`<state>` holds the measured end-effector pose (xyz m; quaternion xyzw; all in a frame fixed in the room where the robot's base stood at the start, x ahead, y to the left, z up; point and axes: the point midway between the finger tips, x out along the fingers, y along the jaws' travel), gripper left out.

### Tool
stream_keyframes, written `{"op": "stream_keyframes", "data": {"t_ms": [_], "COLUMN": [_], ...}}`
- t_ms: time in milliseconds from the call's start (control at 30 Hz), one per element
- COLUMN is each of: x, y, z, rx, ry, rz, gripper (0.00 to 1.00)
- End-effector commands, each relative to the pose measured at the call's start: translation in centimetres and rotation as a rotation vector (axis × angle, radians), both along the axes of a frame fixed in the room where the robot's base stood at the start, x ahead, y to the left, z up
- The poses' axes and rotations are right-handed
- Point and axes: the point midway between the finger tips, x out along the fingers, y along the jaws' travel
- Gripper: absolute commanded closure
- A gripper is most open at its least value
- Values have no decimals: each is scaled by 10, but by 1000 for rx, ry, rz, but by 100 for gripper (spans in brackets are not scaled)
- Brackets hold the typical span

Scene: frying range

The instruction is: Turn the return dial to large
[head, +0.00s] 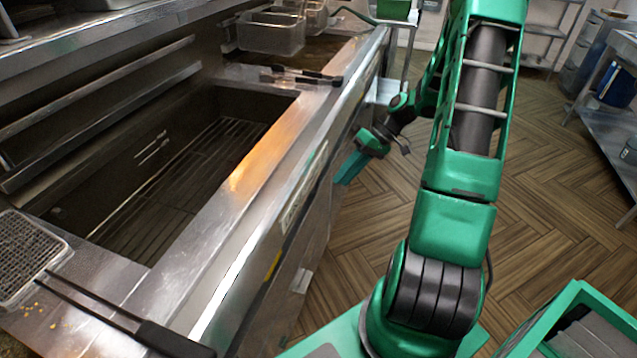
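The return dial cannot be made out in the head view. The steel front panel of the frying range (292,245) runs along the left side of my arm, seen steeply from above, and much of its face is foreshortened. My gripper (349,168) is beside the front panel toward its far half, below the top edge. Its green finger part points down and left toward the panel. Whether it touches the panel, and whether the fingers are apart, I cannot tell. Nothing is seen held in it.
An open fryer well (190,170) lies behind the front ledge. A wire basket (28,255) with a dark handle sits at the near left. Clear containers (270,35) and tongs (300,77) are farther along. Wooden floor (540,170) is open to the right, before a steel table (610,120).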

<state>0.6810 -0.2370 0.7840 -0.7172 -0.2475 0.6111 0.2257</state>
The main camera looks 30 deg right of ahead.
Motion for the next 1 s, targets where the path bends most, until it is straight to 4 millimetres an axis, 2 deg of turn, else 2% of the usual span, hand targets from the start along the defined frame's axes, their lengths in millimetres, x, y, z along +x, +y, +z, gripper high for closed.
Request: {"op": "stream_keyframes", "data": {"t_ms": [33, 100, 400, 733, 867, 1000], "x": [5, 13, 41, 50, 54, 63], "y": [-5, -10, -36, -58, -55, -40], "z": [-12, -24, -61, -73, -74, -78], "rx": [47, 103, 320, 418, 423, 424], "ry": [-32, -90, -372, -564, -576, -575], "rz": [-5, -11, -78, -149, -153, -151], "gripper": [75, 75, 75, 75, 75, 75]}}
